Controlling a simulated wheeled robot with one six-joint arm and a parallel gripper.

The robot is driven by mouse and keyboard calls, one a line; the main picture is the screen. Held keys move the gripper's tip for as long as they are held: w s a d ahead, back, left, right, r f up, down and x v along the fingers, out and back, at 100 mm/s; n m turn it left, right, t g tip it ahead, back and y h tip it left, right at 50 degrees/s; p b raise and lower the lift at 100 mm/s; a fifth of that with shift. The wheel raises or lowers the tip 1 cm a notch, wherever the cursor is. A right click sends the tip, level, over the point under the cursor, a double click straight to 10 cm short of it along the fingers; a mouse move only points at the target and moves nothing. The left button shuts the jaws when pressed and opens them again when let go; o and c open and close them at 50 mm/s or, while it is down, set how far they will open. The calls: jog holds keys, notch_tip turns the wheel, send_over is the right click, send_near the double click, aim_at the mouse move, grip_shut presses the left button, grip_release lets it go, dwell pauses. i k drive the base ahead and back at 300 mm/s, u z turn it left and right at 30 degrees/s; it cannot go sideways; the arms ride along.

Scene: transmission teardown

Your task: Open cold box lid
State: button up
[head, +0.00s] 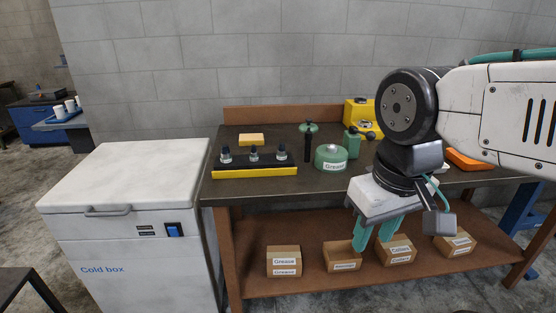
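The cold box (150,262) is a white chest at the left, with blue "Cold box" lettering and a blue switch on its front. Its lid (135,175) is shut flat on top. A grey bar handle (108,211) sits at the lid's front edge. My gripper (373,236) hangs at the right, in front of the workbench, with its two teal fingers pointing down. The fingers are apart, with nothing seen between them. It is well to the right of the cold box and touches nothing that I can see.
The workbench (290,188) stands right beside the cold box. It holds a yellow-edged tray (255,172) with dark-capped bottles, a green grease tin (331,158) and a yellow case (356,112). Labelled cardboard boxes (284,261) sit on its lower shelf. A dark stool edge (20,285) shows at lower left.

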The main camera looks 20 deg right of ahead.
aim_at(120, 178)
jog(key=k, duration=1.25)
jog(key=u, duration=0.7)
jog(key=i, duration=1.8)
jog(key=z, duration=0.55)
